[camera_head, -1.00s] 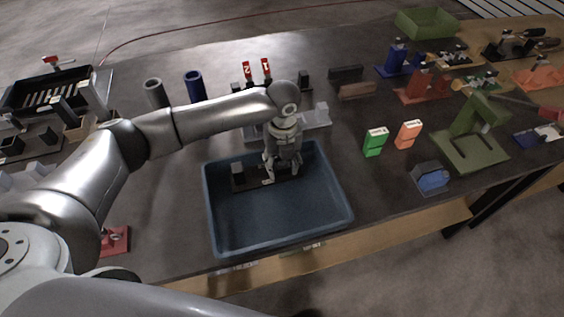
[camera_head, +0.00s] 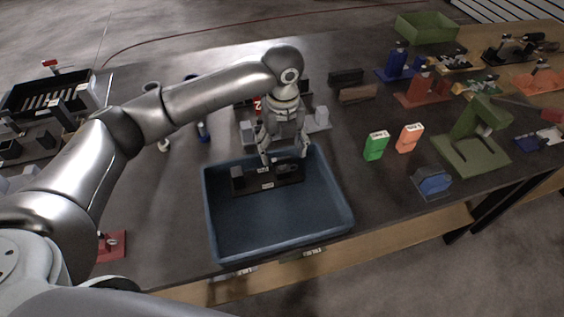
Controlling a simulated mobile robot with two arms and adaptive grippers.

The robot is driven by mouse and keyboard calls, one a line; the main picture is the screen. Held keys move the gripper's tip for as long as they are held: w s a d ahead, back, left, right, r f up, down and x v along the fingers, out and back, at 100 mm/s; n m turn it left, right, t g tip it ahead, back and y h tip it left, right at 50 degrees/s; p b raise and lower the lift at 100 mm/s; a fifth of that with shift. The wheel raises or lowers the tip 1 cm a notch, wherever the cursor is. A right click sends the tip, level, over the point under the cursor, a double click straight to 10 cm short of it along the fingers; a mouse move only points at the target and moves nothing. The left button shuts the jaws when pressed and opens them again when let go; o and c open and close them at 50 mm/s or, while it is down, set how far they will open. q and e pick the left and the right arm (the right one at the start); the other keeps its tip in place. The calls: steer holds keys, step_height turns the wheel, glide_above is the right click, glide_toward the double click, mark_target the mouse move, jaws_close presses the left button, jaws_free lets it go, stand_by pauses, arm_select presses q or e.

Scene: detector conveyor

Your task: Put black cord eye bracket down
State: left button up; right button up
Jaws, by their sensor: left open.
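The black cord eye bracket (camera_head: 262,182) lies in the blue tray (camera_head: 284,238), near its back wall. It is a dark flat plate with a raised block at its left end and a small pale label. My left gripper (camera_head: 285,158) is open just above the bracket's right part, with its fingers spread and nothing between them. My right gripper is not in view.
A grey fixture (camera_head: 318,120) stands just behind the tray. Green (camera_head: 375,145) and orange (camera_head: 409,138) boxes, a blue block on a dark base (camera_head: 432,182) and a green stand (camera_head: 470,150) are to the right. The tray's front is empty.

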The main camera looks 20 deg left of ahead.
arm_select(q)
step_height(320, 180, up, 4)
steer(key=shift+r, duration=0.1)
stand_by(0.5)
